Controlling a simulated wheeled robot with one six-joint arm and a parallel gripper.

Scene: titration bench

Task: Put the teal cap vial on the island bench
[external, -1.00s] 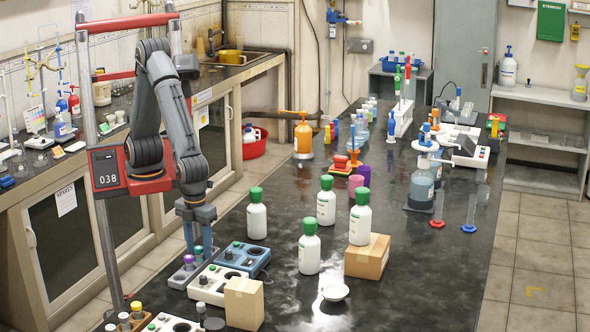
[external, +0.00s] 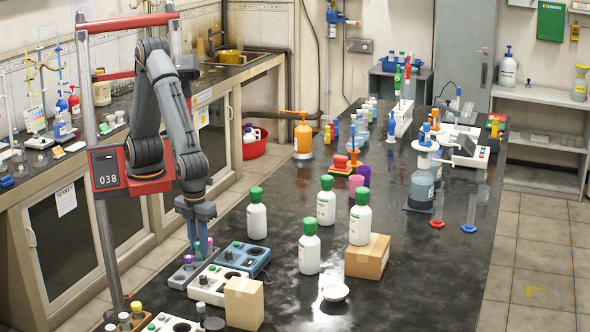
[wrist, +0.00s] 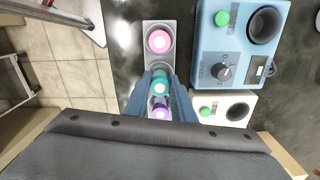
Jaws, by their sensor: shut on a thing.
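The teal cap vial (wrist: 160,84) is between the blue fingers of my gripper (wrist: 160,89) in the wrist view. My gripper is shut on it, low over the small grey rack (wrist: 175,64). I cannot tell whether the vial's foot is still in the rack. In the external view my gripper (external: 201,246) points straight down at the left edge of the black-topped island bench (external: 290,198), and the fingers mostly hide the vial. A purple cap vial (wrist: 160,112) is close beside it, toward the palm. A pink cap vial (wrist: 159,41) stands at the rack's far end.
A blue device (external: 248,258) and a white device (external: 208,286) stand just right of the rack.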

